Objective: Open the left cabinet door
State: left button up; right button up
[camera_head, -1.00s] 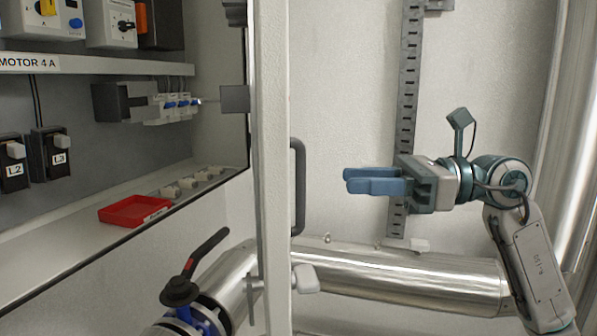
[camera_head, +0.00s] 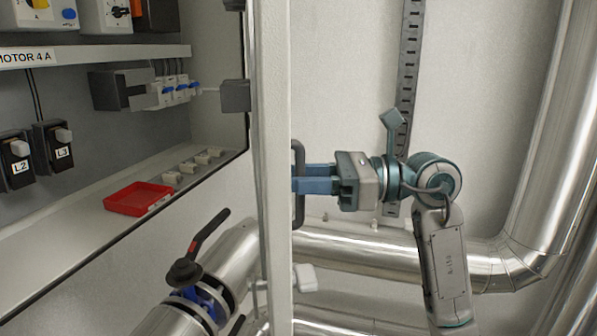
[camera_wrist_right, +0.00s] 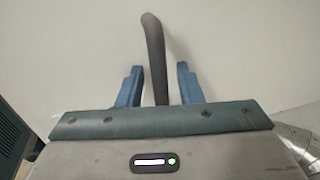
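The cabinet door (camera_head: 272,120) stands swung out from the cabinet, seen almost edge-on in the head view. A dark bar handle (camera_head: 299,215) is on its right face. My right gripper (camera_head: 303,181) reaches in from the right, its blue fingertips at the handle. In the right wrist view, the handle (camera_wrist_right: 154,50) runs between the two separated fingers of my right gripper (camera_wrist_right: 158,84), with gaps visible on both sides. The gripper is open around the handle. My left gripper is not in view.
The open cabinet interior on the left holds a red tray (camera_head: 138,198), breakers (camera_head: 172,92) and black switch blocks (camera_head: 54,148). Below are a metal pipe and a valve with a black lever (camera_head: 208,234). Shiny pipes (camera_head: 545,170) run along the right. A slotted rail (camera_head: 408,70) is on the wall behind.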

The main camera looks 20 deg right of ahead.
jog(key=shift+c, duration=0.4)
grip_shut()
